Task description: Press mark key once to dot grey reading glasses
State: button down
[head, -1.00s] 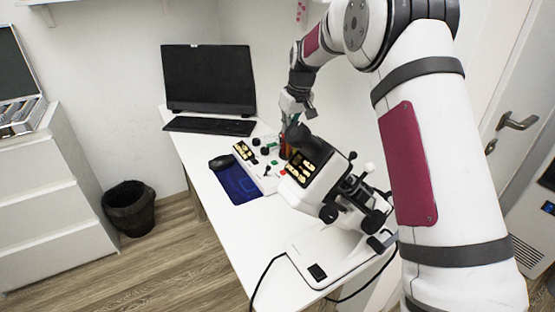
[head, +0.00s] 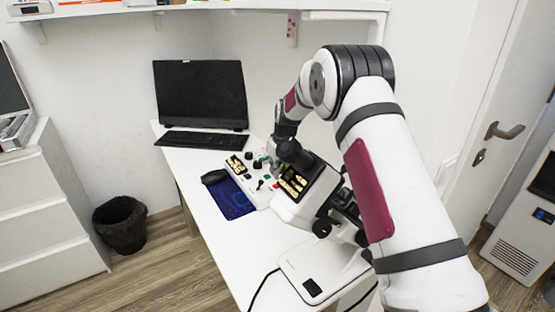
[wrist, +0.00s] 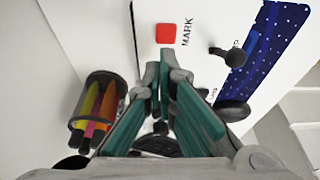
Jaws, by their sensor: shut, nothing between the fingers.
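In the wrist view a square red key (wrist: 166,33) lies on a white panel (wrist: 205,20), with the word MARK printed beside it. My gripper (wrist: 161,62) is shut and empty, its green-padded fingers together. The fingertips appear just short of the red key in the picture; I cannot tell their height above the panel. I cannot make out any grey reading glasses.
A cup of coloured pens (wrist: 97,100) stands left of my fingers. A black lever (wrist: 233,57) and a blue mat (wrist: 265,60) are to the right. A white instrument (head: 305,205) stands close to my arm. A monitor (head: 200,95) and keyboard (head: 200,139) are behind.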

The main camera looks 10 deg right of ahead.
jog(key=shift+f, duration=1.05)
jog(key=shift+f, duration=0.1)
jog(key=shift+f+b, duration=0.6)
jog(key=shift+f, duration=0.1)
jog(key=shift+s+f, duration=0.1)
jog(key=shift+f, duration=0.15)
jog(key=shift+r, duration=0.45)
jog(key=w+a+p+v, duration=0.1)
jog(key=v, duration=1.2)
jog(key=shift+d+r+p, duration=0.3)
jog(key=shift+d+r, duration=0.05)
jog(key=shift+r, duration=0.1)
